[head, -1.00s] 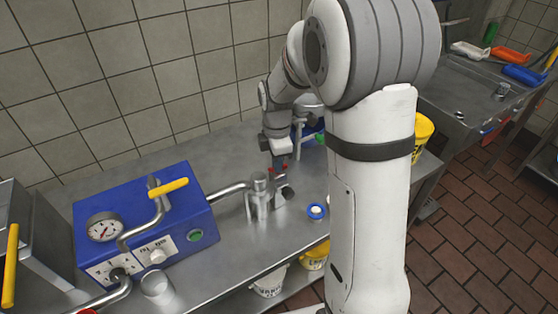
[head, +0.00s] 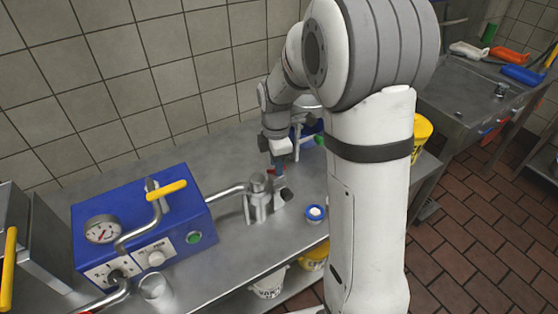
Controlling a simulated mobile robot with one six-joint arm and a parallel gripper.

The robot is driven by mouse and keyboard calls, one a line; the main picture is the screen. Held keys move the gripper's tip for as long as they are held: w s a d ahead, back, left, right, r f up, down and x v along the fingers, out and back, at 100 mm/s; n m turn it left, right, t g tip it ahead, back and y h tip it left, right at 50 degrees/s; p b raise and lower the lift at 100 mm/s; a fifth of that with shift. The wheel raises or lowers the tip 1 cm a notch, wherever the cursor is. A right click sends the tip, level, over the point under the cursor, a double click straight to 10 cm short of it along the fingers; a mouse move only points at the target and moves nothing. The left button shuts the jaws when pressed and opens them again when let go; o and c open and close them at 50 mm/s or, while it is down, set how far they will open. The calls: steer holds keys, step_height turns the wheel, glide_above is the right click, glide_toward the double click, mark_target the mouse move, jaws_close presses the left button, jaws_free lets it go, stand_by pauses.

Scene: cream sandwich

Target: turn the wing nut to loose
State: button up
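My gripper (head: 277,170) points down just above and behind the clamp fitting at the end of the steel pipe. The steel fitting (head: 258,203) is an upright cylinder on the steel table, joined to the pipe from the blue machine. A dark round part (head: 286,194) sits at its right side, just below my fingertips. I cannot make out the wing nut clearly; it is too small or hidden by the fingers.
The blue machine (head: 205,225) with a gauge and yellow-handled lever stands to the left. A small blue-rimmed white container (head: 315,214) lies right of the fitting. A metal cup (head: 153,286) stands at the front left. Yellow and white buckets sit on the shelf below.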

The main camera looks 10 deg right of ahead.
steer(key=shift+r, duration=0.1)
step_height(320, 180, up, 8)
steer(key=shift+f, duration=0.2)
steer(key=shift+s, duration=0.1)
stand_by(0.4)
steer(key=s+d+r+m+t, duration=0.2)
steer(key=s+m, duration=1.7)
steer(key=s, duration=0.2)
steer(key=shift+r+t, duration=0.15)
steer(key=shift+t, duration=0.15)
steer(key=shift+w, duration=0.1)
